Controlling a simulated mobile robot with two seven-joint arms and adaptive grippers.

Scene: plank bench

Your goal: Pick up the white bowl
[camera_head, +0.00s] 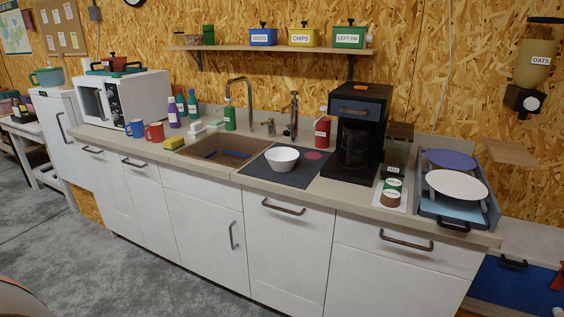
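The white bowl (282,159) stands upright on a dark mat (300,178) on the counter, just right of the sink. It looks empty from here, and nothing covers it. A small pink round thing (313,155) lies on the mat right of the bowl. Neither of my grippers is in view.
The brown sink (217,147) and its faucet (240,90) are left of the bowl. A black coffee machine (357,135) and a red bottle (322,130) stand to its right. A dish rack (474,216) with plates is far right. Counter front is clear.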

